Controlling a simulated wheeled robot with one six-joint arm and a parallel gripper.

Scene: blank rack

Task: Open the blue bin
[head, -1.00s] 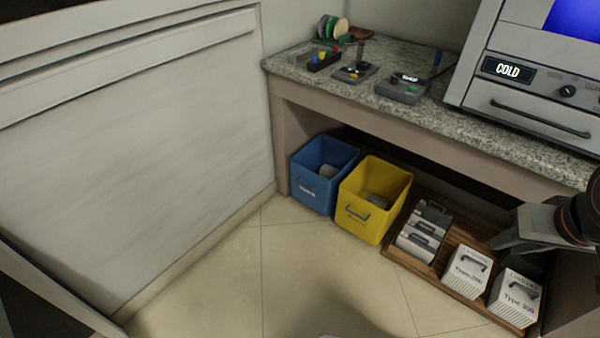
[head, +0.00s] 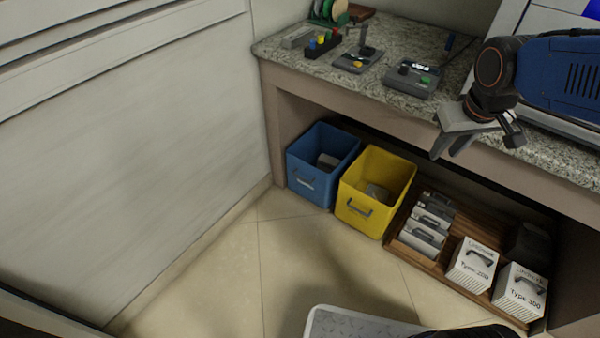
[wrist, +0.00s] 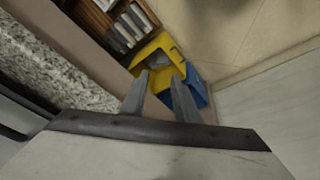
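The blue bin (head: 309,187) stands on the floor under the counter, at the left end by the white wall. Its top is uncovered, a grey item lies inside, and a handle is on its front. In the wrist view the blue bin (wrist: 190,92) is partly hidden behind my gripper's finger. My gripper (head: 474,150) is up at the counter's front edge, to the right of and above the bin, touching nothing that I can see. In the wrist view its two fingers (wrist: 160,82) are spread apart with nothing between them.
A yellow bin (head: 356,213) stands directly right of the blue one. A wooden rack (head: 448,272) with grey and white boxes is further right. The granite counter (head: 290,53) overhangs the bins. The tiled floor (head: 230,285) in front is clear.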

